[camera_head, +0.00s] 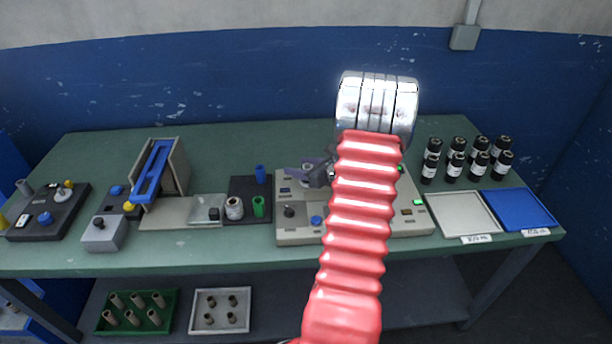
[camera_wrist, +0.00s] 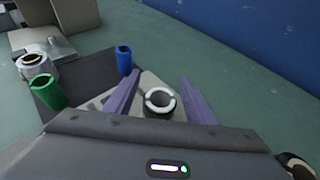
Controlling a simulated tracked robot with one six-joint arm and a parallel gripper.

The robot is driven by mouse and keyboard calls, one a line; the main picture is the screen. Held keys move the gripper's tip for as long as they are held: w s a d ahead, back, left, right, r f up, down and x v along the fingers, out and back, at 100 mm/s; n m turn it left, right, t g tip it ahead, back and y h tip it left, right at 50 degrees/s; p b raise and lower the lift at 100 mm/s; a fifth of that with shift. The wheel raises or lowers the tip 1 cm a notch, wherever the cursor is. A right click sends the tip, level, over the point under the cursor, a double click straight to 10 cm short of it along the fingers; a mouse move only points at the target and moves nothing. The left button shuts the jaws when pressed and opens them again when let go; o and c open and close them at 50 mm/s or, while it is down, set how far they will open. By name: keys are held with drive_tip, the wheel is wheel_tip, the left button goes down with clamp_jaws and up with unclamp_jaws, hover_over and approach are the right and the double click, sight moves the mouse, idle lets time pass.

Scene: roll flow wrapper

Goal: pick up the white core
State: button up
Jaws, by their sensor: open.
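The white core (camera_wrist: 149,106) shows in the wrist view as a short upright tube with a white rim and a dark hollow. It appears between the two purple fingers of my gripper (camera_wrist: 159,78), with a gap to each finger. The gripper is open. Its lower part is partly hidden by my gripper's body, so I cannot tell how far down the fingers reach around it. In the head view my gripper (camera_head: 318,172) is over the beige machine (camera_head: 290,235), and I cannot make out the core there.
A blue core (camera_wrist: 124,60) and a green core (camera_wrist: 42,92) stand on a dark pad left of my gripper, with a whitish roll (camera_head: 234,208) beside them. Black bottles (camera_head: 454,165), a white tray (camera_head: 462,216) and a blue tray (camera_head: 522,209) are on the right.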

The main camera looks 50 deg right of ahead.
drive_tip(key=shift+c, duration=0.5)
drive_tip(key=c, duration=1.1)
